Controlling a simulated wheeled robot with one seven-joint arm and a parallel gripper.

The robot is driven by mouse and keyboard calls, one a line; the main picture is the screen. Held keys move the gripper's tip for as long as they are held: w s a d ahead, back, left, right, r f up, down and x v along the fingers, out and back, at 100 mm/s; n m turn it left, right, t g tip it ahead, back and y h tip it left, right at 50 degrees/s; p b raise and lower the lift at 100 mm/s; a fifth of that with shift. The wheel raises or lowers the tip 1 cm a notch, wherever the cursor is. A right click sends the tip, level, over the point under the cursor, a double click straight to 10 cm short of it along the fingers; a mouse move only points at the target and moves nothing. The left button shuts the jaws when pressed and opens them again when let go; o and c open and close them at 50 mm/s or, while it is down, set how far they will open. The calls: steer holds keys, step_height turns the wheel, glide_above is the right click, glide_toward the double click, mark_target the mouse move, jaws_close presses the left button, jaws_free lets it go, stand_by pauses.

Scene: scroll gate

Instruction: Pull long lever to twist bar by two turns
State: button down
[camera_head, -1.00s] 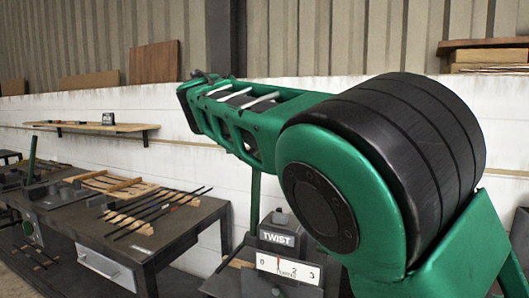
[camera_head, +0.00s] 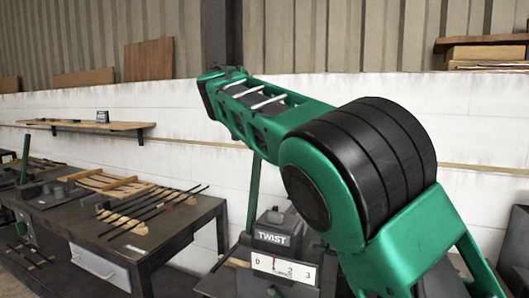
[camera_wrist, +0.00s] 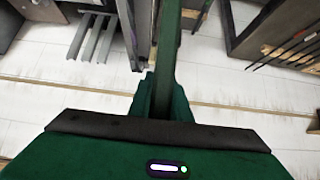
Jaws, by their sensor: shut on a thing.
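The twist machine (camera_head: 273,238) stands on a bench at the lower middle of the head view, marked TWIST. Its white scale plate (camera_head: 285,270) reads 0 to 3, with a red pointer close to 1. The long green lever (camera_head: 253,195) rises beside the machine, its top leaning slightly right and hidden behind my arm. In the wrist view the lever (camera_wrist: 167,50) runs up from between the fingers of my gripper (camera_wrist: 163,98), which is shut on it. The head view does not clearly show my gripper. The bar being twisted cannot be made out.
A dark workbench (camera_head: 170,243) with several dark rods (camera_head: 155,210) and wooden racks stands at left. A wall shelf (camera_head: 85,125) hangs behind it. In the wrist view, grey bars (camera_wrist: 95,38) stand at upper left and pale floor is open between the benches.

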steer(key=c, duration=1.6)
jaws_free()
steer(key=shift+w, duration=0.3)
steer(key=shift+c, duration=0.2)
steer(key=shift+s, duration=0.1)
steer(key=v, duration=1)
steer(key=shift+s+r, duration=0.2)
steer(key=shift+r, duration=0.05)
steer(key=shift+a, duration=0.15)
